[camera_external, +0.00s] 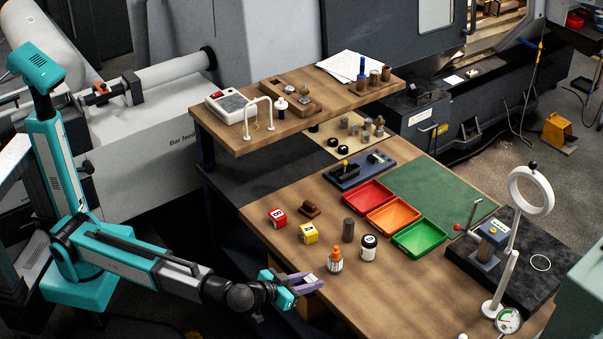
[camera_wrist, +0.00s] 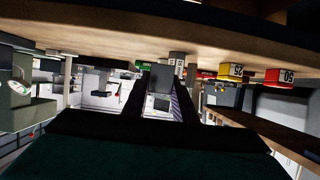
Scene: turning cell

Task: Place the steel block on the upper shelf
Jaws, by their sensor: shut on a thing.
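My gripper (camera_external: 308,283) is low at the near left edge of the workbench, with its jaws shut on a small pale grey block, the steel block (camera_external: 309,278). In the wrist view the grey steel block (camera_wrist: 160,79) sits between the two dark fingers (camera_wrist: 160,100); that picture looks upside down, with the bench top along its upper part. The upper shelf (camera_external: 330,98) is a wooden board raised over the back left of the bench, well above and behind my gripper.
The shelf carries a grey-and-red device (camera_external: 232,104), white arch (camera_external: 258,115), wooden holder (camera_external: 290,97), papers (camera_external: 350,66) and several cylinders.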

